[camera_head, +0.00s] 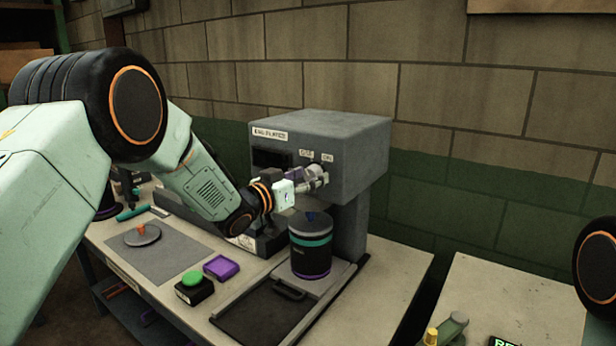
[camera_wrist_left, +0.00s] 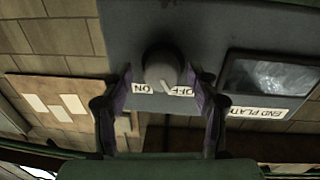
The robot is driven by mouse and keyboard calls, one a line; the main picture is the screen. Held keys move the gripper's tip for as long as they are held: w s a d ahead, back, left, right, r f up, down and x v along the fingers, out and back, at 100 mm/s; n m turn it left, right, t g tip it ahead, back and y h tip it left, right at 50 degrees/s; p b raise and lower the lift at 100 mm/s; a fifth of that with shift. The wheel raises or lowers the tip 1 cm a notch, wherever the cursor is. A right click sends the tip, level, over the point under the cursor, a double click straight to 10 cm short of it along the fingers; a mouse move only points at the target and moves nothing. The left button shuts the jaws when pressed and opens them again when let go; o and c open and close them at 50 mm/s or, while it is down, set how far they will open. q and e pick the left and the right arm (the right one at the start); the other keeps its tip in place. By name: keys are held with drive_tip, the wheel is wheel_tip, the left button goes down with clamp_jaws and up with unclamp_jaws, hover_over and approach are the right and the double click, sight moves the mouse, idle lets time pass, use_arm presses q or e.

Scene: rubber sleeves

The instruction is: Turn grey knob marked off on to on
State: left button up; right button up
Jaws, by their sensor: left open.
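The grey knob (camera_wrist_left: 160,68) sits on the front of a grey machine (camera_head: 340,150). In the left wrist view, which is upside down, the ON label (camera_wrist_left: 145,88) and the OFF label (camera_wrist_left: 181,91) lie just below the knob. A pale pointer line on the knob slants towards the OFF label. My left gripper (camera_wrist_left: 162,92) is open, with one finger on each side of the knob; whether they touch it I cannot tell. In the head view my left gripper (camera_head: 314,180) is at the machine's front below the labels and mostly hides the knob.
A dark canister (camera_head: 311,255) with teal and purple bands stands below my left gripper. A brick wall is behind. The dark window (camera_wrist_left: 268,75) is beside the knob.

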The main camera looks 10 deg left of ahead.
use_arm(q)
drive_tip(key=shift+s+a+r, duration=0.15)
drive_tip(key=shift+s+a, duration=0.05)
drive_tip(key=shift+a, duration=0.2)
drive_tip(key=shift+w+d+f, duration=0.2)
drive_tip(key=shift+w+d, duration=0.15)
drive_tip(key=shift+d, duration=0.05)
drive_tip(key=c, duration=0.4)
drive_tip(key=shift+s+a, duration=0.1)
drive_tip(key=shift+a, duration=0.15)
drive_tip(key=c, duration=0.6)
drive_tip(key=shift+d+r, duration=0.1)
drive_tip(key=shift+d, duration=0.05)
drive_tip(key=shift+c, duration=0.8)
